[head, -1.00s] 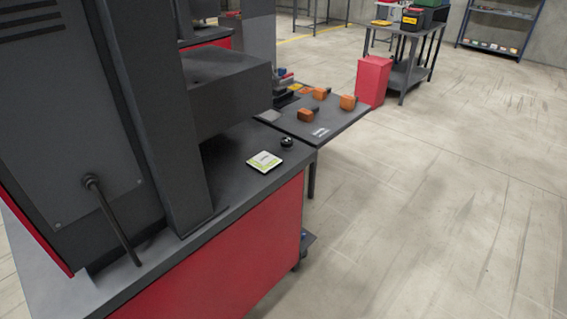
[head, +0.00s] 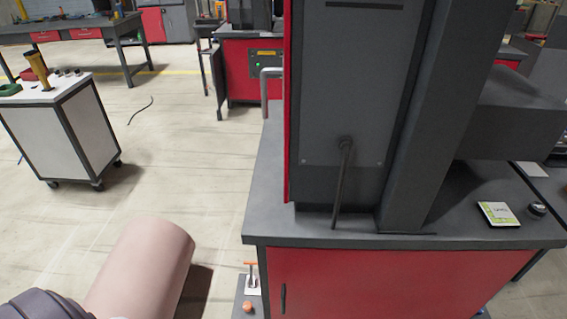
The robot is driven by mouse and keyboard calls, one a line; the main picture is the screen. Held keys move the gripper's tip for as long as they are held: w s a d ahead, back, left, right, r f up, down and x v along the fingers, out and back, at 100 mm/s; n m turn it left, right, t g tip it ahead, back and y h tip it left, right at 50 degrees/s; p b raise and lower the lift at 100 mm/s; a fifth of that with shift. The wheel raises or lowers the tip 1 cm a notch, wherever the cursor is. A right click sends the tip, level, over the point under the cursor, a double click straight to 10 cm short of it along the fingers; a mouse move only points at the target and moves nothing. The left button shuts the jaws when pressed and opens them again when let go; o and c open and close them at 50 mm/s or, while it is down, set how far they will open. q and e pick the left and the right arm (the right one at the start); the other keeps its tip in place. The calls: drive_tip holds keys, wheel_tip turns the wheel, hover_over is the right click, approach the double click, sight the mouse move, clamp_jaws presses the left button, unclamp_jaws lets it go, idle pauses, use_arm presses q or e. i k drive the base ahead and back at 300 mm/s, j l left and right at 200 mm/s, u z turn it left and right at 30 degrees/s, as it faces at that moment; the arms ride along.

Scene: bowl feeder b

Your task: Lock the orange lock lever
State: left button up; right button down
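A small orange handle (head: 250,264) sits on top of a thin upright post with a white plate, low beside the left end of the red machine base. A small orange knob (head: 247,306) is just below it, near the bottom edge of the head view. I cannot tell which of these is the lock lever, or whether it is locked. A dark rod-like lever (head: 342,185) hangs on the machine's grey panel. Neither of my grippers is in view.
The red and dark grey machine (head: 370,90) fills the middle and right. A card (head: 497,214) and a black knob (head: 537,209) lie on its top. A white cart (head: 65,130) stands at left. Open floor (head: 190,130) lies between cart and machine.

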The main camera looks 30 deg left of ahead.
sight(250, 263)
drive_tip(key=u, duration=1.15)
